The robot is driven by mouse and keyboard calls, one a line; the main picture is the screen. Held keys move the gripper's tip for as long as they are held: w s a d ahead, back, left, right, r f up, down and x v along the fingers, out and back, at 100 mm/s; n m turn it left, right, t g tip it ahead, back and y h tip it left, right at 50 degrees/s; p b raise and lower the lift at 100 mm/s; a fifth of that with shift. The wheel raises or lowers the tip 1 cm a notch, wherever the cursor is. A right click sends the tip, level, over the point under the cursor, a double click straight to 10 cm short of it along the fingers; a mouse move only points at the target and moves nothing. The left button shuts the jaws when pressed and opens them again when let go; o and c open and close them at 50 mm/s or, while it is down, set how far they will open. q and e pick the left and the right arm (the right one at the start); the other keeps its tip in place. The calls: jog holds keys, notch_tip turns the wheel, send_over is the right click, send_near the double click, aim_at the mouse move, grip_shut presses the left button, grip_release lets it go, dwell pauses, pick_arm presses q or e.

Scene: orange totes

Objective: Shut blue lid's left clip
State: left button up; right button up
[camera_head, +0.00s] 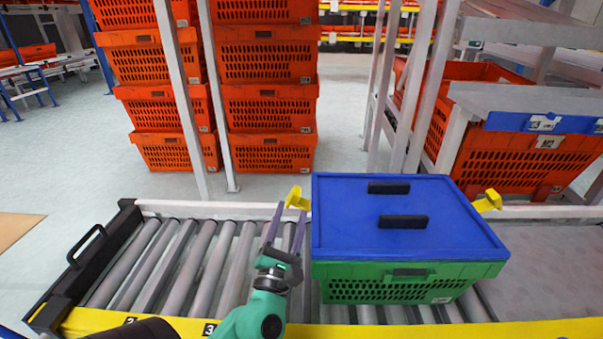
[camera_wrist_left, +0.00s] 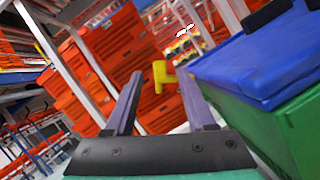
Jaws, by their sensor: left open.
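A blue lid (camera_head: 350,225) with two black handles lies on a green crate (camera_head: 345,282) on the roller conveyor. The left clip (camera_head: 297,198) is yellow and sticks outward and up from the lid's left side. The right clip (camera_head: 487,201) is yellow and also sticks out. My left gripper (camera_head: 288,210) is open beside the crate's left side, its fingertips close to the left clip. In the left wrist view the yellow left clip (camera_wrist_left: 163,76) shows between the two fingers (camera_wrist_left: 158,92); I cannot tell whether they touch it. My right gripper is not in view.
The roller conveyor (camera_head: 195,260) is free left of the crate, with a black handled end stop (camera_head: 88,262) at its left end. Orange totes (camera_head: 268,105) stand stacked behind, and a metal rack (camera_head: 520,100) stands at the right.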

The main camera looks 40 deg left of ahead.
aim_at(298, 189)
pick_arm(q)
jog(key=p+x, duration=0.2)
jog(key=x, duration=0.8)
grip_shut()
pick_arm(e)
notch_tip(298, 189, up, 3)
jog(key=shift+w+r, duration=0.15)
